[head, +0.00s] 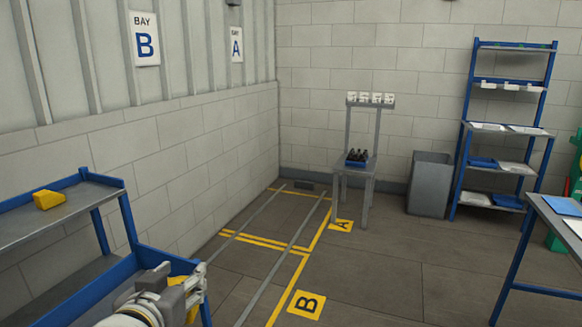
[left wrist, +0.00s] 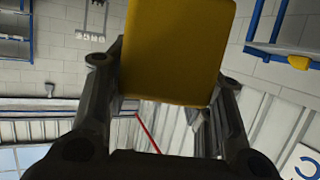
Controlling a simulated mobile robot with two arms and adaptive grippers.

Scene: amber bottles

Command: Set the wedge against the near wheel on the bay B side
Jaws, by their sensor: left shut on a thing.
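My left gripper (head: 190,284) is at the bottom left of the head view, in front of the blue shelf unit. It is shut on a yellow wedge (left wrist: 178,50), which fills the top middle of the left wrist view between the two fingers. In the head view the gripper hides most of this wedge. A second yellow wedge (head: 48,199) lies on the upper shelf of the blue unit (head: 118,184); it also shows in the left wrist view (left wrist: 298,62). The floor sign B (head: 307,304) lies beside the rails. No wheel can be made out. My right gripper is not in view.
Two grey rails (head: 270,258) run along the floor with yellow lines. A grey stand (head: 366,180) holds a blue crate of dark bottles. A grey bin (head: 428,185), a blue rack (head: 497,145) and a table (head: 552,235) stand at right. The middle floor is clear.

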